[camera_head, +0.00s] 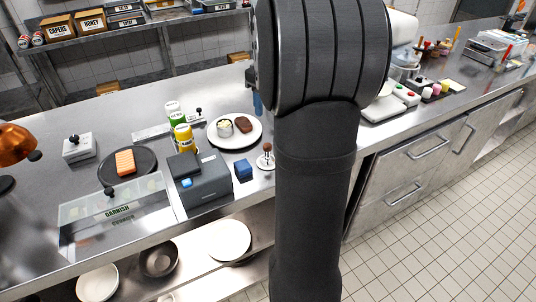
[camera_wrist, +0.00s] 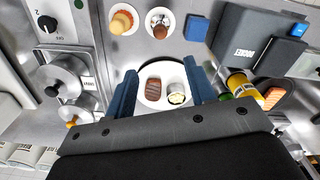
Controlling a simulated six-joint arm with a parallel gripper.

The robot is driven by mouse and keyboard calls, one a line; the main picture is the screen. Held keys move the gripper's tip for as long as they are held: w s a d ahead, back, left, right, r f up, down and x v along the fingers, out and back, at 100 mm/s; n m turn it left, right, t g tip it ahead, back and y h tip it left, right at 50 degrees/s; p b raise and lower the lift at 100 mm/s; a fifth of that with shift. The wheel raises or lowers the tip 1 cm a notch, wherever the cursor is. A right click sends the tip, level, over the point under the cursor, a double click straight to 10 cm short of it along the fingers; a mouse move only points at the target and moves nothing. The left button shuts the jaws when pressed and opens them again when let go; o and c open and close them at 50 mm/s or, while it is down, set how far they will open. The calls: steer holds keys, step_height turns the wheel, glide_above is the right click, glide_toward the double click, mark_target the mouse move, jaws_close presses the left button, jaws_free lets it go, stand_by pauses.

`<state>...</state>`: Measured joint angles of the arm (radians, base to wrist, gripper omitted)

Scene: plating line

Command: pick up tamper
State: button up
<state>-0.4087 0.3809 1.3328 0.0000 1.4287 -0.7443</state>
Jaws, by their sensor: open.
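The tamper (camera_head: 266,158), with a brown knob handle and a pale metal base, stands on the steel counter, right of a blue block (camera_head: 243,170). In the wrist view the tamper (camera_wrist: 160,22) is near the top edge, seen from above, beyond my fingertips. My gripper (camera_wrist: 158,88) is open, its two blue fingers spread apart. Between and below them shows a white plate (camera_wrist: 152,101) with a brown patty and a small cup, apart from the tamper. In the head view my arm hides most of my gripper; one blue finger (camera_head: 258,103) shows above the plate.
The blue block (camera_wrist: 196,28) and a dark box (camera_wrist: 245,40) stand right of the tamper in the wrist view. An orange-yellow round item (camera_wrist: 122,20) is to its left. Yellow and green bottles (camera_head: 183,137) stand by the plate. The counter's front edge is close to the tamper.

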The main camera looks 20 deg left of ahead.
steer(key=shift+n, duration=0.6)
step_height(320, 180, down, 18)
steer(key=shift+s+r, duration=0.1)
steer(key=shift+r, duration=0.1)
steer(key=shift+c, duration=0.4)
steer(key=c, duration=1)
